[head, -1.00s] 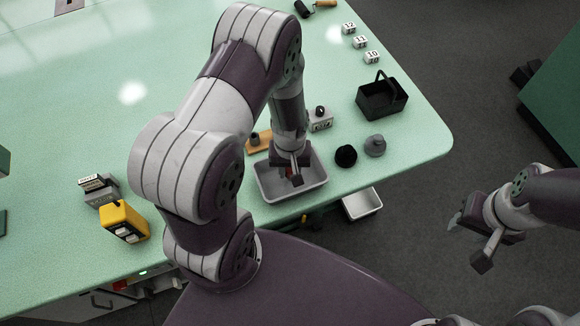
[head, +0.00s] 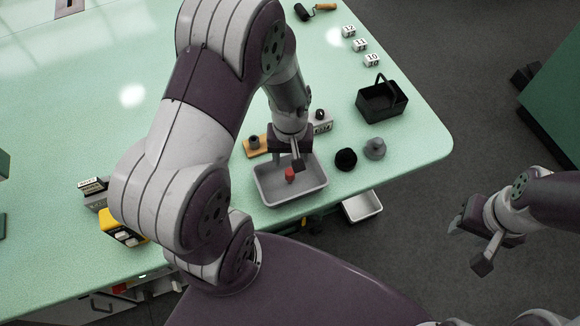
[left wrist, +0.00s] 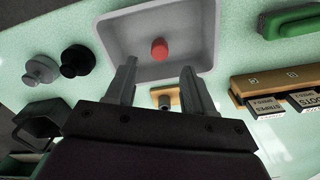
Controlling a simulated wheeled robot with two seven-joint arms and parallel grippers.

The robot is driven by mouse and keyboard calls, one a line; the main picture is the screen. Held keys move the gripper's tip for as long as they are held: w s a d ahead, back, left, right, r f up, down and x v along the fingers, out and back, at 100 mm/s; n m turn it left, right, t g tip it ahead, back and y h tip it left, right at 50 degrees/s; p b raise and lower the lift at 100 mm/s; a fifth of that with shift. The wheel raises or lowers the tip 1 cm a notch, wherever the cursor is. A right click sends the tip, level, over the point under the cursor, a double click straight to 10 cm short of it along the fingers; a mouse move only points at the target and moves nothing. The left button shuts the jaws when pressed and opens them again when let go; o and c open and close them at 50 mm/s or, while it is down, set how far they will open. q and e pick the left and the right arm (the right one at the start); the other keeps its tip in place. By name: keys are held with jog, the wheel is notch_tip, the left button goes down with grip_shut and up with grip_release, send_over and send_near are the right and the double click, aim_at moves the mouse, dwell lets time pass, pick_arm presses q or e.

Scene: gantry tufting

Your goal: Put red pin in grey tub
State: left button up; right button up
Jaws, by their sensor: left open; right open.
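The red pin (head: 290,174) lies inside the grey tub (head: 262,190), on its floor. In the left wrist view the red pin (left wrist: 159,49) shows its round end inside the grey tub (left wrist: 115,42), apart from the fingers. My left gripper (head: 292,156) is open and empty above the tub's far side; its fingers also show in the left wrist view (left wrist: 158,90). My right gripper (head: 472,240) is open and empty, off the table's right side over the floor.
A black basket (head: 382,104), a black knob (head: 346,159) and a grey knob (head: 375,148) stand right of the tub. An orange block (head: 256,152) lies behind it. A white tray (head: 362,206) is below the table edge.

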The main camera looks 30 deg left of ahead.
aim_at(291, 175)
pick_arm(q)
jog(key=s+d+r+m+t, duration=0.1)
jog(key=s+r+m, duration=0.3)
jog(key=r, duration=0.6)
jog(key=shift+s+d+m, duration=0.15)
jog(key=shift+d+m, duration=0.55)
jog(key=shift+m, duration=0.1)
jog(key=shift+r, duration=0.1)
